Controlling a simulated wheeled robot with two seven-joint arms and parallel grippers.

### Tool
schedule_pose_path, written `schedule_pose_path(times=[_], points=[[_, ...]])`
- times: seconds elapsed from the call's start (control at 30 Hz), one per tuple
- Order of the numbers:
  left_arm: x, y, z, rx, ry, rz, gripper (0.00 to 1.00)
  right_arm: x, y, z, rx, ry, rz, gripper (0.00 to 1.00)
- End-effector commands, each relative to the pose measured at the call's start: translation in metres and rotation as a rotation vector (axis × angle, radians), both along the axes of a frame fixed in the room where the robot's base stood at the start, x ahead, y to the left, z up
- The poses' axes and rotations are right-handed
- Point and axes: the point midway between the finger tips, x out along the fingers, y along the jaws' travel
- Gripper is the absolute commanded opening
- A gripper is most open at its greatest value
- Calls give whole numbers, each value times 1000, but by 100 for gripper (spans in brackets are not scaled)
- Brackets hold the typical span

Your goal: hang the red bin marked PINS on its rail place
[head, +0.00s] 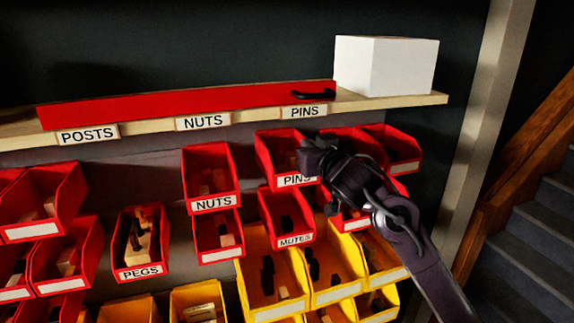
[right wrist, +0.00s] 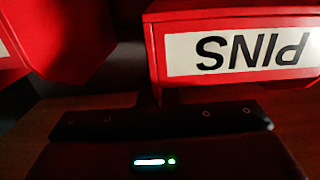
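The red bin marked PINS (head: 265,150) is upright below the shelf's PINS label, with small pieces inside. Its label faces out; in the right wrist view the bin (right wrist: 153,50) fills the upper right, its label upside down. My right gripper (head: 308,158) is at the bin's right wall and covers part of that side and the label's end. In the right wrist view its dark fingers (right wrist: 170,97) are close together at the bin's edge, seemingly shut on the wall. Whether the bin's back touches the rail is hidden. My left gripper is out of view.
A wooden shelf (head: 425,98) runs above, with a red strip (head: 200,100), a black handle (head: 313,96) and a white box (head: 385,65). Red bins NUTS (head: 208,165) and MUTES (head: 283,205) hang close by. More red bins are behind my right arm; yellow bins (head: 265,305) are below.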

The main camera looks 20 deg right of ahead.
Motion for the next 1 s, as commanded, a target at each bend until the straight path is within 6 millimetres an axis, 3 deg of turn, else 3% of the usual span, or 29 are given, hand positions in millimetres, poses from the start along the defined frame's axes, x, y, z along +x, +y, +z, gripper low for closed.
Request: schedule_pose_path(times=[1.0], points=[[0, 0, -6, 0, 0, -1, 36, 4, 0, -7, 0, -2, 0, 0]])
